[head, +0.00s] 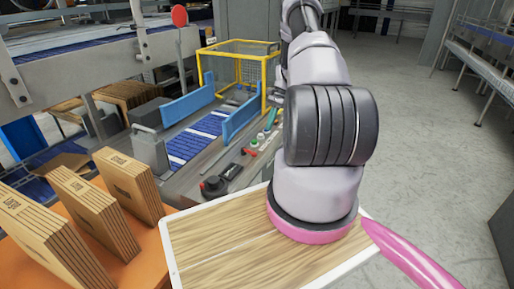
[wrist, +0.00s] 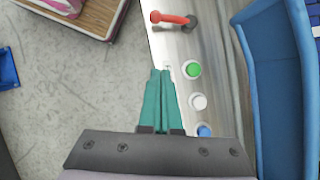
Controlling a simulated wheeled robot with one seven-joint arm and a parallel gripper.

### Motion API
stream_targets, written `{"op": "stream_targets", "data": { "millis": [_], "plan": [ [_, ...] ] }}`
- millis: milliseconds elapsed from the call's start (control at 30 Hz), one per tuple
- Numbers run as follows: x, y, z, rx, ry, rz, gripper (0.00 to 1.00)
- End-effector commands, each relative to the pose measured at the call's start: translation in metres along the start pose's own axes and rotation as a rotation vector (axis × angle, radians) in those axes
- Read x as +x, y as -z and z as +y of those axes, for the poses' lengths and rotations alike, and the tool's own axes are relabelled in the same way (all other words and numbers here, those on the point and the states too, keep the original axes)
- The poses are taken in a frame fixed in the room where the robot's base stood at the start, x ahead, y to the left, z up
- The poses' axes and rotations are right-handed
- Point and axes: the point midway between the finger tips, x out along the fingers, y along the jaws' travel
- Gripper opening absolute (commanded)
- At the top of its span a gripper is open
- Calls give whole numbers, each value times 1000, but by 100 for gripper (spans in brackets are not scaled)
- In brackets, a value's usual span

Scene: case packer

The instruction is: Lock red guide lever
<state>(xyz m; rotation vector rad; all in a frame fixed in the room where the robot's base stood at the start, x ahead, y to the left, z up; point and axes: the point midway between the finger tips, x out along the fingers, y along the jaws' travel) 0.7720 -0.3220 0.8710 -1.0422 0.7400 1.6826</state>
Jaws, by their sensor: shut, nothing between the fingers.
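The red guide lever (wrist: 173,19) shows at the top of the wrist view, lying roughly sideways from a dark pivot on the grey metal panel (wrist: 215,35). In the head view the small red lever (head: 249,152) is on the panel beside the case packer. My gripper (wrist: 160,72) has teal fingers closed together, with nothing between them. In the wrist view its tips are below the lever and apart from it, close to the panel's edge. In the head view my gripper is mostly hidden behind my arm; a bit of teal (head: 271,117) shows.
Green (wrist: 193,69), white (wrist: 198,102) and blue (wrist: 205,130) buttons line the panel right of my fingers. A blue guide rail (wrist: 268,80) stands farther right. In the head view, a yellow frame (head: 238,47) stands behind and flat cartons (head: 75,200) at left. Grey floor (head: 420,130) is clear at right.

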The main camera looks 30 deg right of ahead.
Motion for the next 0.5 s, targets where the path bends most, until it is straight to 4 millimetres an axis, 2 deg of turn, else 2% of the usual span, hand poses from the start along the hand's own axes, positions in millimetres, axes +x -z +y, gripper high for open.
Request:
{"op": "stream_targets", "data": {
  "millis": [300,500],
  "plan": [
    [3,0,0,-1,-1,0,0],
    [28,-1,1,-1,-2,-2,0]
  ]
}}
